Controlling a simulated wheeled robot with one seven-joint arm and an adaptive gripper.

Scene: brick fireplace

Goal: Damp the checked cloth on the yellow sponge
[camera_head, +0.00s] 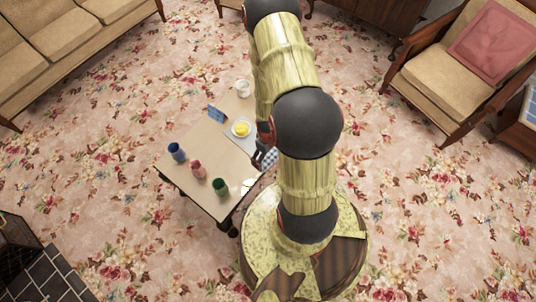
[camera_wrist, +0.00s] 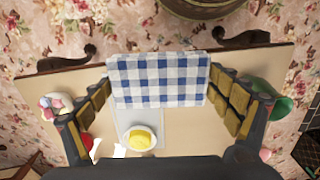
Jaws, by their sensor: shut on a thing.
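The blue-and-white checked cloth (camera_wrist: 160,80) is between the two fingers of my gripper (camera_wrist: 160,88), which is shut on it. In the head view a small part of the cloth (camera_head: 269,156) shows beside my arm, over the table's right side. The yellow sponge (camera_head: 241,128) sits in a small white dish (camera_head: 234,133) on a pale grey mat (camera_head: 240,144). In the wrist view the sponge (camera_wrist: 140,139) lies below the cloth in the picture, apart from it. My arm hides most of my gripper in the head view.
On the low table (camera_head: 215,158) stand a blue cup (camera_head: 177,152), a pink cup (camera_head: 198,170) and a green cup (camera_head: 220,187) near one end. Sofa and armchair stand apart.

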